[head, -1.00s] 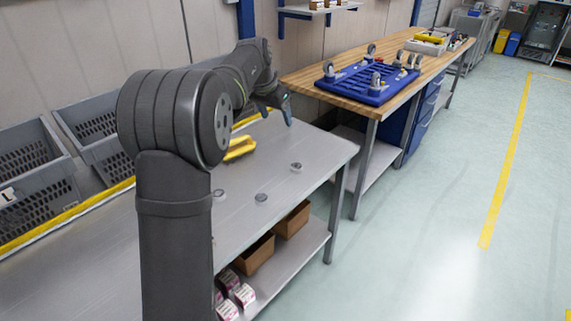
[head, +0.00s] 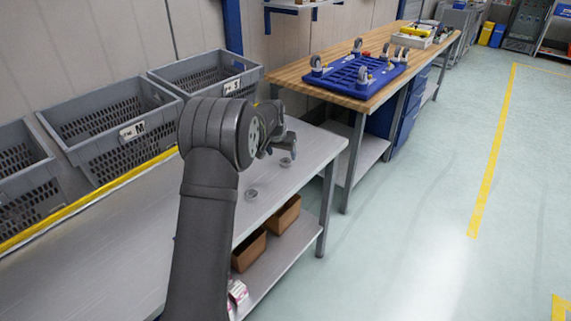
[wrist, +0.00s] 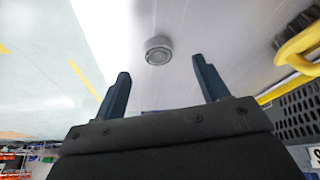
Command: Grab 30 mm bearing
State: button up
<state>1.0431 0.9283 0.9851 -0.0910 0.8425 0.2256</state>
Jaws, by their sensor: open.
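Two small metal ring-shaped bearings show on the grey metal table (head: 305,165) in the head view: one nearer (head: 251,195) and one farther right (head: 286,162). Their sizes cannot be read. My gripper (head: 288,142) is above the table close to the farther bearing. In the wrist view my gripper (wrist: 161,68) is open and empty, its two dark fingers apart. One round bearing (wrist: 158,50) lies beyond the fingertips, roughly centred between them and not touched. I cannot tell for sure which bearing this is. My arm hides part of the table.
Grey crates marked M (head: 135,131) and S (head: 233,86) line the table's back edge. A yellow handled object (wrist: 300,45) lies right in the wrist view. Brown boxes (head: 284,214) stand on the lower shelf. A wooden bench with a blue wheeled frame (head: 355,75) is beyond.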

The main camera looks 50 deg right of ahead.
aim_at(285, 162)
jog(key=shift+x, duration=2.75)
jog(key=shift+s, duration=0.15)
jog(key=c, duration=1.1)
